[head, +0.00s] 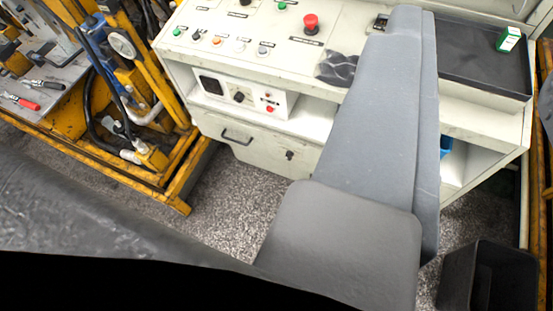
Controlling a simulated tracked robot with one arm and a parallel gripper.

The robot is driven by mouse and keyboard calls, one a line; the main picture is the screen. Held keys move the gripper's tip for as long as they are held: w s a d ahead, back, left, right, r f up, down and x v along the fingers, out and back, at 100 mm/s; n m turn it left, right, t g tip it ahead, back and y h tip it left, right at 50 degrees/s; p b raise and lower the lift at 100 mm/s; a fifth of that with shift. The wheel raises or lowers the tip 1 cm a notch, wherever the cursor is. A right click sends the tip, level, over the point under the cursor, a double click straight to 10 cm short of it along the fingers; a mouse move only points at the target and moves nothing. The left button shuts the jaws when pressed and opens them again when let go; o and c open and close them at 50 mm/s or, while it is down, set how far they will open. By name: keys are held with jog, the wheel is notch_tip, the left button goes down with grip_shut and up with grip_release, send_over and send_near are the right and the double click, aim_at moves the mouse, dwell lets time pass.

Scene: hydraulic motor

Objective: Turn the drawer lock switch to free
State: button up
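The drawer (262,152) is a pale front panel low in the white control desk, with a dark bar handle (237,138). It looks closed. A small dark lock switch (290,155) sits on the drawer front, right of the handle. It is too small to tell which way it points. No gripper fingers can be made out in the head view.
A small panel (212,86) with a display, a black knob and a red button is above the drawer. The desk top (262,22) carries several buttons. A yellow frame (175,190) stands left, a dark bin (490,275) lower right. Speckled floor (235,205) lies open before the drawer.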

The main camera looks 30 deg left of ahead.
jog(key=w+a+f+n+y+b, duration=0.1)
jog(key=w+a+f, duration=0.2)
jog(key=w+f, duration=0.25)
jog(key=w+a+f+y+b, duration=0.1)
jog(key=w+a+f, duration=0.25)
jog(key=w, duration=0.35)
jog(key=w+a+f+b, duration=0.1)
jog(key=w+a+f, duration=0.35)
jog(key=f, duration=0.45)
jog(key=w+a+f+b, duration=0.1)
jog(key=w+a+f, duration=0.2)
jog(key=w+f, duration=0.4)
jog(key=w+a+f+b, duration=0.1)
jog(key=w+a+f, duration=0.35)
jog(key=f, duration=0.55)
jog(key=w+a+f+t+b, duration=0.15)
jog(key=a+f, duration=0.25)
jog(key=f, duration=1)
jog(key=h+b, duration=0.2)
send_near(289, 156)
notch_tip(289, 156, up, 9)
jog(key=a, duration=0.1)
jog(key=s+f+n+t+b, duration=0.15)
jog(key=s+f, duration=0.35)
jog(key=f, duration=0.6)
jog(key=w+b, duration=0.3)
jog(key=w, duration=1)
jog(key=shift+w+d+n+h, duration=0.3)
jog(key=shift+w+n, duration=0.05)
jog(key=shift+n, duration=0.1)
